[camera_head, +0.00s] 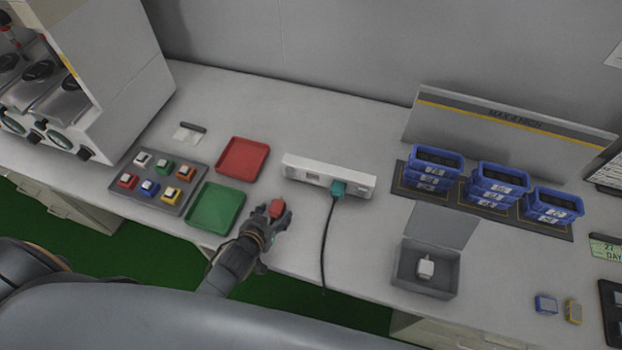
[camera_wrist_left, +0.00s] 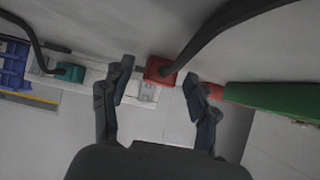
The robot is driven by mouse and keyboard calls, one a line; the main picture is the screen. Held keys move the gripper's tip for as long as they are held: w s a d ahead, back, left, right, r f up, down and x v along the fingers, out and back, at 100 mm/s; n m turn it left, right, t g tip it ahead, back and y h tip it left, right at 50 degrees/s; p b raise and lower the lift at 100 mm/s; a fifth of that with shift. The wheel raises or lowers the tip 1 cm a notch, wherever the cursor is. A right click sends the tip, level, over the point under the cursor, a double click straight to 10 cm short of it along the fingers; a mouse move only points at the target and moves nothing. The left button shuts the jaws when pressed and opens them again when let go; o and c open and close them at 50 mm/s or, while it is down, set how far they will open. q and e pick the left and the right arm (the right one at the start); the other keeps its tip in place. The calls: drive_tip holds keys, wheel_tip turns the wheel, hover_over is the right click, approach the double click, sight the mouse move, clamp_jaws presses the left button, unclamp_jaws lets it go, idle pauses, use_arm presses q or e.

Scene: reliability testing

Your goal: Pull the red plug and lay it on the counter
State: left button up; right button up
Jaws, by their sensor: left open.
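The red plug (camera_head: 277,208) is off the white power strip (camera_head: 300,165), in front of its left end and low over or on the counter (camera_head: 290,245); I cannot tell if it touches. My left gripper (camera_head: 275,216) is open at the plug. In the left wrist view the red plug (camera_wrist_left: 158,69) is between the spread fingertips of the gripper (camera_wrist_left: 157,76), and its dark cord (camera_wrist_left: 205,38) runs up to the right. A teal plug (camera_head: 338,189) sits in the strip, its cord hanging over the counter's front edge. My right gripper is not in view.
A green tray (camera_head: 216,207) and a red tray (camera_head: 243,157) lie left of the strip. A grey button board (camera_head: 148,199) is further left. An open grey box (camera_head: 412,275) with a white item and several blue bins (camera_head: 500,182) are on the right.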

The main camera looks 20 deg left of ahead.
use_arm(q)
drive_tip(key=v, duration=1.1)
drive_tip(key=shift+s+r, duration=0.2)
